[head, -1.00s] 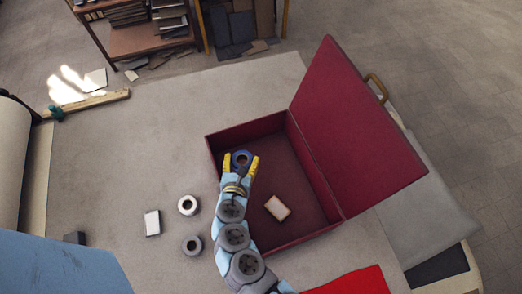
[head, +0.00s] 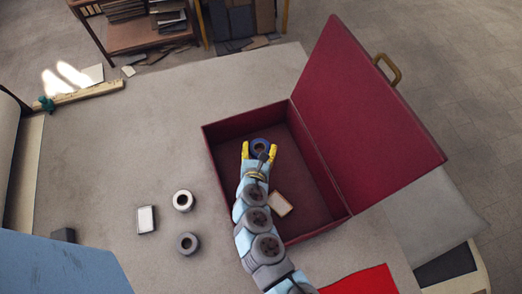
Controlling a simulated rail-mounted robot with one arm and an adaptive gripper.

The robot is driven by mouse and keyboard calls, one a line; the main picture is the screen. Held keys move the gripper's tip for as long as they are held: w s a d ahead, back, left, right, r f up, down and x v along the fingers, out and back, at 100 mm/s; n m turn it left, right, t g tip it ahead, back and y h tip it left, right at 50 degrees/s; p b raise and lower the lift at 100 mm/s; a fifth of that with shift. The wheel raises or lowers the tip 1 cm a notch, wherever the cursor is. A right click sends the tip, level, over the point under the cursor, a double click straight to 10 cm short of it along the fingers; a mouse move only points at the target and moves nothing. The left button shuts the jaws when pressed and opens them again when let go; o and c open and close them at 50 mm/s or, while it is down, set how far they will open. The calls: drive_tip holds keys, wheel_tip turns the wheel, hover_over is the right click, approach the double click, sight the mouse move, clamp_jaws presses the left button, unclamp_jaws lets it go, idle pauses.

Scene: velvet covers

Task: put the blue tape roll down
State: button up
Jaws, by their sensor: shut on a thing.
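The blue tape roll (head: 260,147) is between the yellow fingers of my gripper (head: 259,152), which is shut on it. Both are over the inside of an open dark red case (head: 318,231), towards its back wall. I cannot tell whether the roll touches the case floor. A small cream-faced box (head: 281,204) lies in the case, just right of my arm and partly hidden by it.
The case lid (head: 375,110) stands open on the right. A white roll (head: 183,200), a grey roll (head: 187,243) and a white box (head: 146,219) sit on the table left of the case. A red cloth (head: 362,281) lies in front.

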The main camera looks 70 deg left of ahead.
drive_tip(key=shift+w+a+f, duration=0.1)
drive_tip(key=shift+w+f, duration=0.1)
drive_tip(key=shift+f, duration=0.2)
drive_tip(key=shift+f+b, duration=0.4)
drive_tip(key=shift+f, duration=1.05)
drive_tip(key=shift+f+b, duration=0.3)
drive_tip(key=shift+b, duration=0.1)
drive_tip(key=shift+f+b, duration=0.35)
drive_tip(key=shift+b, duration=0.05)
drive_tip(key=o, duration=1.2)
drive_tip(key=shift+r, duration=0.15)
